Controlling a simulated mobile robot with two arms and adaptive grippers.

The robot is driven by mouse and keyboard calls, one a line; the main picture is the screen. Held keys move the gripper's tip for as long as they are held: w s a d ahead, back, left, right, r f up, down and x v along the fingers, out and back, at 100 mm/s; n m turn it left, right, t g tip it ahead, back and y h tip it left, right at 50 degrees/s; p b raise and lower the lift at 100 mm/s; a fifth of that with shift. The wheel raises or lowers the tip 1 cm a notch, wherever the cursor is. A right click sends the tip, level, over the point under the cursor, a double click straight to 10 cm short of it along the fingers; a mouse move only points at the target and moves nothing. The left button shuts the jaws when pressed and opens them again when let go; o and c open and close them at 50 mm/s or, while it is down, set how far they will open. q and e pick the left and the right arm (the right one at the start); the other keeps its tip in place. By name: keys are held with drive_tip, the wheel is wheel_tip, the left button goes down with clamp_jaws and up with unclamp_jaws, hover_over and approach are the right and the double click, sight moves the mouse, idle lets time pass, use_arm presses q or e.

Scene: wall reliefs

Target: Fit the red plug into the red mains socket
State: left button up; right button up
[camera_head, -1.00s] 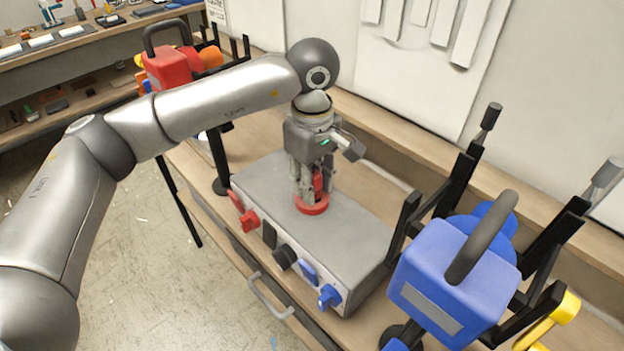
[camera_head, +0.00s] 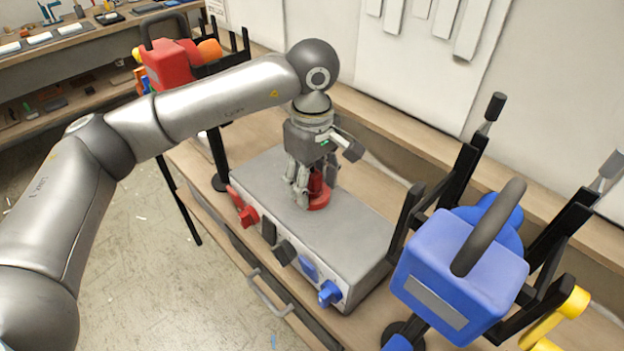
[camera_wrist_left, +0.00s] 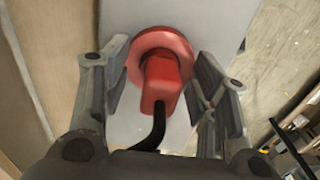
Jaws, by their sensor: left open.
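The red plug (camera_head: 317,182) stands upright on top of the grey box, with a wide red disc (camera_wrist_left: 160,42) at its base. In the left wrist view the plug's body (camera_wrist_left: 161,82) shows between my fingers, with a black cable bending away from it. My left gripper (camera_head: 313,188) is open, pointing down, with one finger on each side of the plug; gaps show in the left wrist view (camera_wrist_left: 160,100). A red fitting (camera_head: 248,217) on the box's front face looks like the red mains socket; its opening is not clear. My right gripper is out of view.
The grey box (camera_head: 345,228) also carries black and blue fittings (camera_head: 330,293) on its front. A blue machine (camera_head: 455,275) on black stands is close at the right, and a red one (camera_head: 170,65) at the back left. A wall rises behind the bench.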

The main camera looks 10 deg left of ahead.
use_arm(q)
drive_tip(key=shift+r, duration=0.15)
wheel_tip(320, 180, up, 12)
drive_tip(key=shift+f, duration=0.1)
idle(0.4)
drive_tip(key=shift+c, duration=1.4)
drive_tip(key=shift+n+p, duration=0.5)
drive_tip(key=shift+n, duration=0.2)
drive_tip(key=c, duration=0.4)
drive_tip(key=n+p, duration=0.6)
drive_tip(key=n, duration=0.5)
drive_tip(key=shift+w+n, duration=0.1)
drive_tip(key=shift+n, duration=0.3)
clamp_jaws()
drive_tip(key=n+p, duration=0.3)
drive_tip(key=n, duration=0.3)
drive_tip(key=shift+f, duration=0.1)
drive_tip(key=shift+f+n, duration=0.2)
drive_tip(key=shift+n, duration=0.1)
drive_tip(key=shift+f+b, duration=1.45)
drive_tip(key=shift+f, duration=1.45)
